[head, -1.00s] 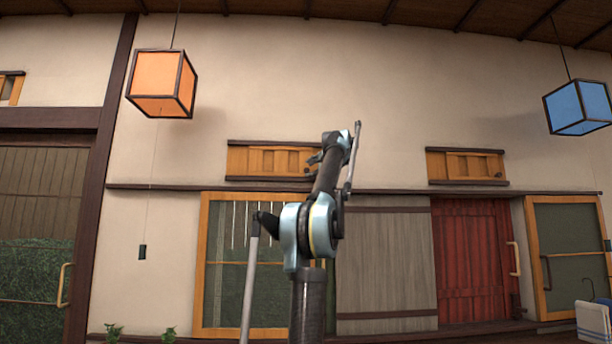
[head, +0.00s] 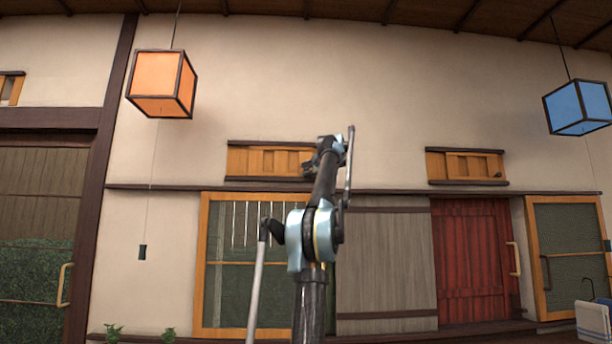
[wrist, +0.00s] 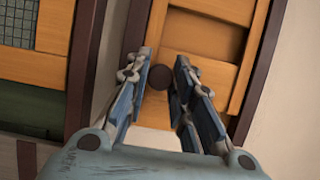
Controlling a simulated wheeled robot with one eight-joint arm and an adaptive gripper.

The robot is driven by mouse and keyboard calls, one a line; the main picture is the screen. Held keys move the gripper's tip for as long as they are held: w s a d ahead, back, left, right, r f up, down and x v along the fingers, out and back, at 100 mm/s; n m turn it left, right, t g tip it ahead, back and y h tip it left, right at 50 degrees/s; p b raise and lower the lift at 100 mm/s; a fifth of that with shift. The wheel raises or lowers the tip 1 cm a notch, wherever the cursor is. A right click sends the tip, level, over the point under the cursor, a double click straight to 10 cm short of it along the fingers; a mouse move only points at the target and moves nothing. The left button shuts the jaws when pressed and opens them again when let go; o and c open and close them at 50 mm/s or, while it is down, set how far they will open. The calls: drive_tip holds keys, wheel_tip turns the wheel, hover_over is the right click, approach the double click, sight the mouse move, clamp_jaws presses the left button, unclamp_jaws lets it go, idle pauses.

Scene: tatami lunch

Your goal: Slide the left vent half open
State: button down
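The left vent (head: 262,160) is an orange wooden slatted panel between two dark rails high on the wall, and its right end is hidden behind my arm. My gripper (head: 310,170) is at that right end in the head view. In the wrist view my gripper (wrist: 164,62) is open, with a dark round knob (wrist: 160,77) on the wooden vent panel (wrist: 205,40) showing between its fingers. The fingers look very near the knob; I cannot tell whether they touch it.
A similar right vent (head: 466,166) sits farther right on the wall. Below are a glazed door (head: 230,290), a grey plank panel (head: 385,265) and a red door (head: 473,260). An orange lantern (head: 155,85) and a blue lantern (head: 578,107) hang clear of my arm.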

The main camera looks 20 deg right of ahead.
sight(301, 170)
drive_tip(key=shift+w+a+f, duration=0.1)
drive_tip(key=shift+w+a, duration=0.15)
drive_tip(key=shift+a, duration=0.5)
drive_tip(key=shift+w+a, duration=0.2)
drive_tip(key=shift+a, duration=0.55)
drive_tip(key=c, duration=1.4)
unclamp_jaws()
drive_tip(key=s+d, duration=0.1)
drive_tip(key=s, duration=1)
drive_tip(key=shift+s+d, duration=0.2)
drive_tip(key=shift+s, duration=0.2)
